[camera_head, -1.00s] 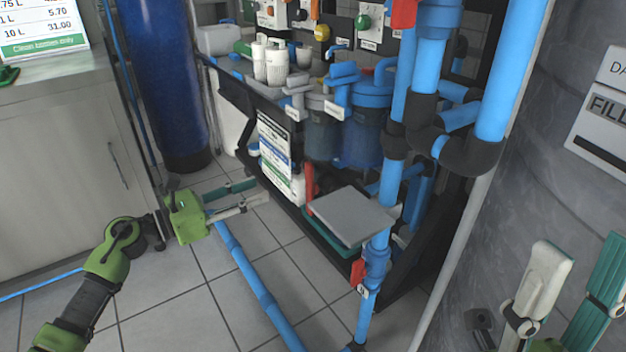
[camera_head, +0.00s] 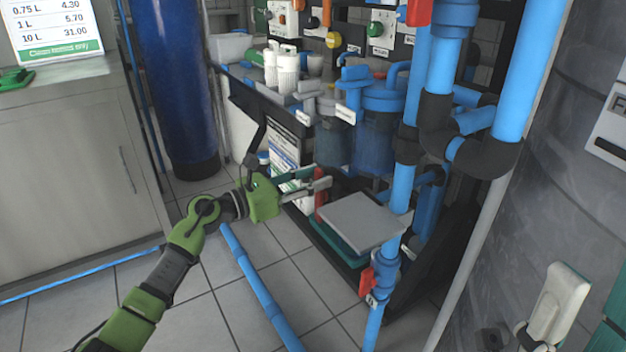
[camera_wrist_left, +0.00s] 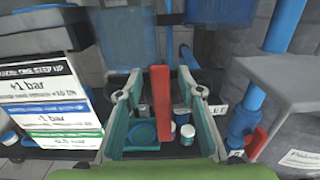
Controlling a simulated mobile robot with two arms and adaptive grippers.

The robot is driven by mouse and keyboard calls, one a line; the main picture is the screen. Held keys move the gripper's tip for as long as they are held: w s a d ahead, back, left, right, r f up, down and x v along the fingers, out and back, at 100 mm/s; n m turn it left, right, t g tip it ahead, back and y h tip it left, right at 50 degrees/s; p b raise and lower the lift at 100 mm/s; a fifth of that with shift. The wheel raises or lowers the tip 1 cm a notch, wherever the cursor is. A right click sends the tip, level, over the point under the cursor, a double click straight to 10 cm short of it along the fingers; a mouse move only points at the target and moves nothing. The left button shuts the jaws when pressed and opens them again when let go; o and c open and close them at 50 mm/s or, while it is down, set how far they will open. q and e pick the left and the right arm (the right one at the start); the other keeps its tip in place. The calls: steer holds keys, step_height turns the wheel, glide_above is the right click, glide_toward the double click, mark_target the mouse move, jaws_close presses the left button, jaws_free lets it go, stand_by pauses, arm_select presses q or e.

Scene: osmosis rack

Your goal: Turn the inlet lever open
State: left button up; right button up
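A long red lever (camera_wrist_left: 161,105) stands upright between the two fingers of my open left gripper (camera_wrist_left: 160,85) in the left wrist view. I see clear space on both sides of it and no finger closed on it. In the head view the left gripper (camera_head: 322,178) reaches to the front of the rack, with its fingertips at the red lever (camera_head: 320,207). No readable label shows whether this is the inlet lever. My right gripper (camera_head: 590,300) is at the lower right, partly cut off, its fingers apart and empty.
A grey box (camera_head: 362,221) sits low in the rack, right of the lever. Blue pipes (camera_head: 402,190) with another red lever (camera_head: 366,283) stand right of it. A printed sign (camera_wrist_left: 45,105) is close on the left. Floor tiles in front are mostly free.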

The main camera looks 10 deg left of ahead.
arm_select(q)
jaws_close()
